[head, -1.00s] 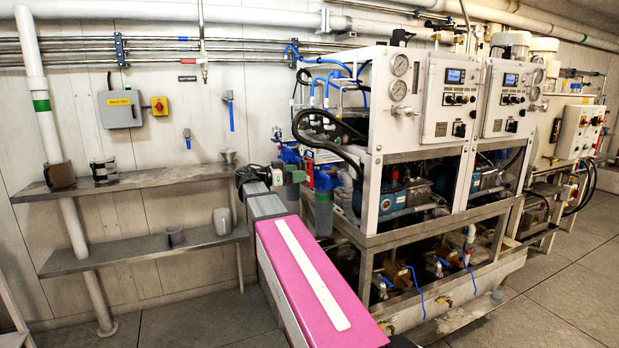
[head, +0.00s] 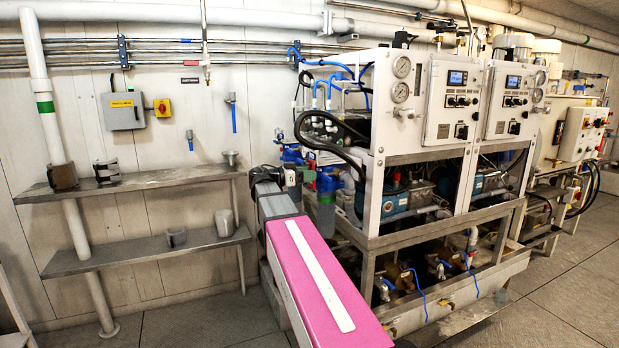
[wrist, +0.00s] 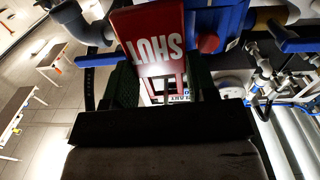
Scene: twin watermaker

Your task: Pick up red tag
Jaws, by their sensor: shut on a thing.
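The red tag (wrist: 150,35), with white letters reading "SHUT" upside down, fills the upper middle of the wrist view. My gripper (wrist: 166,82) has its dark green fingers on either side of the tag's lower, pale part and is shut on it. The tag stands out beyond the fingers, close to blue fittings. In the head view my gripper (head: 291,178) is small, beside the blue filter housings at the left end of the machine. I cannot make out the tag clearly there.
In the wrist view a blue lever (wrist: 292,46) and a grey pipe (wrist: 78,22) are near the tag. Two wall shelves (head: 140,183) are at left.

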